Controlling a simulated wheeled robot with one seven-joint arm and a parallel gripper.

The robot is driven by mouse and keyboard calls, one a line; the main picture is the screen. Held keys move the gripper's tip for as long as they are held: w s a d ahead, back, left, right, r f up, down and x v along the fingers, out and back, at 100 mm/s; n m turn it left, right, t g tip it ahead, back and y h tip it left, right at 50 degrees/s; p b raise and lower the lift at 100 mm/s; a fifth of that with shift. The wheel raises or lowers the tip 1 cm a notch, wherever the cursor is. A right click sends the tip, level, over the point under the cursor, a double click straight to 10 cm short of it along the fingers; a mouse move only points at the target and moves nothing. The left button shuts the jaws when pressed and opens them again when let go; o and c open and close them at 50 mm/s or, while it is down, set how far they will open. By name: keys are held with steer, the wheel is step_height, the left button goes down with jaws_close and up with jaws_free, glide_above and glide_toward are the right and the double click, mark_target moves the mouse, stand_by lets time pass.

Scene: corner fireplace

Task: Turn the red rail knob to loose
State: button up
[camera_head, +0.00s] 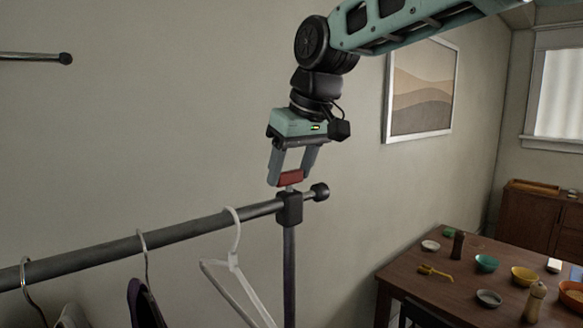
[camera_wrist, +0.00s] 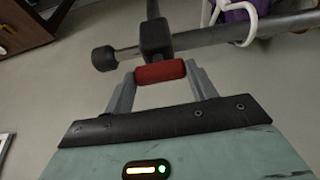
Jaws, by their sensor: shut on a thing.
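The red rail knob (camera_head: 290,178) is a short red bar on top of the dark joint block (camera_head: 289,208) of the clothes rail. My gripper (camera_head: 291,177) points down from above, with its two grey fingers shut on the ends of the knob. In the wrist view the red knob (camera_wrist: 160,72) lies between the fingertips of my gripper (camera_wrist: 160,74), roughly crosswise to the dark post. The grey rail (camera_head: 150,240) runs from the lower left to a round end cap (camera_head: 320,191) just right of the block. No loose or tight marking shows.
A white hanger (camera_head: 235,262) hangs close left of the joint, with dark clothes (camera_head: 146,303) farther left. A wooden table (camera_head: 440,288) with bowls stands at the lower right. A framed picture (camera_head: 421,89) hangs on the wall behind. The wall around my gripper is bare.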

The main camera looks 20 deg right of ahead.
steer(key=n, duration=0.2)
steer(key=n+y+b, duration=0.1)
steer(key=n, duration=0.1)
steer(key=shift+w+d+n+g+y, duration=0.1)
steer(key=shift+d+n+g+y, duration=0.05)
steer(key=shift+n+g+y, duration=0.2)
steer(key=n, duration=0.2)
steer(key=n+g+y+b, duration=0.1)
steer(key=n, duration=0.1)
steer(key=shift+w+n+g, duration=0.15)
steer(key=shift+n+g, duration=0.1)
steer(key=n+g, duration=0.1)
steer(key=n, duration=0.3)
steer(key=shift+w+d+r+g+y, duration=0.1)
steer(key=shift+g+y, duration=0.15)
steer(key=shift+g, duration=0.15)
steer(key=shift+n+g+p, duration=0.4)
steer(key=shift+n+g, duration=0.3)
steer(key=shift+n, duration=1.5)
steer(key=o, duration=1)
